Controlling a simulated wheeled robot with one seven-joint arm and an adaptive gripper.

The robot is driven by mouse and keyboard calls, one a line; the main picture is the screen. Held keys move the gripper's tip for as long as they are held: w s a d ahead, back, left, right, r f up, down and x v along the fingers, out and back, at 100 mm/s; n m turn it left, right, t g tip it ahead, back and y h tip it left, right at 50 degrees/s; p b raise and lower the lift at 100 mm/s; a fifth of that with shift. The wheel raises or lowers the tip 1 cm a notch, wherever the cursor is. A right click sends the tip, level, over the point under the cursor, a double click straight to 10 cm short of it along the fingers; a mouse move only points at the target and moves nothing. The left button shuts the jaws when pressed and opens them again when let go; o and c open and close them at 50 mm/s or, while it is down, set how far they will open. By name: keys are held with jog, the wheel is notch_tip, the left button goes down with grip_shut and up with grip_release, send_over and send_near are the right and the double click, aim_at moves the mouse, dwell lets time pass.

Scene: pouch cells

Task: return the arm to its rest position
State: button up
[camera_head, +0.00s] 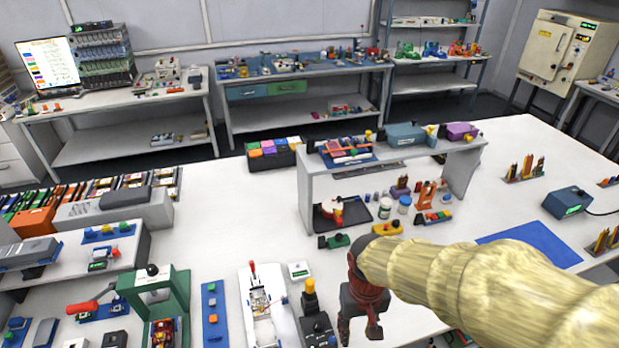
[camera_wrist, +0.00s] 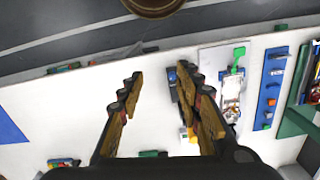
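My arm, in a pale yellow sleeve, reaches in from the right edge of the head view. My gripper (camera_head: 359,330) hangs over the front of the white bench (camera_head: 245,205), fingers pointing down. In the wrist view my gripper (camera_wrist: 160,78) has its two stepped fingers spread wide, with nothing between them but the white bench top below. It appears to hold nothing and to be clear of the bench. How high it hangs is hard to tell.
Left of my gripper are a black device with a yellow knob (camera_head: 315,317), a white fixture (camera_head: 263,302) and a green press (camera_head: 160,290). A raised shelf (camera_head: 310,178) stands behind it. A blue mat (camera_head: 530,243) lies at right on fairly clear bench.

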jog(key=s+d+r+t+b, duration=0.2)
jog(key=s+d+r+t, duration=0.1)
jog(key=r, duration=0.4)
jog(key=s+d+r+m+t+b, duration=0.1)
jog(key=s+d+r+t+b, duration=0.1)
jog(key=d+r, duration=0.3)
notch_tip(320, 180, up, 2)
jog(key=shift+s+m+t+b, duration=0.3)
jog(key=shift+s+t+b, duration=0.1)
jog(key=shift+t, duration=0.1)
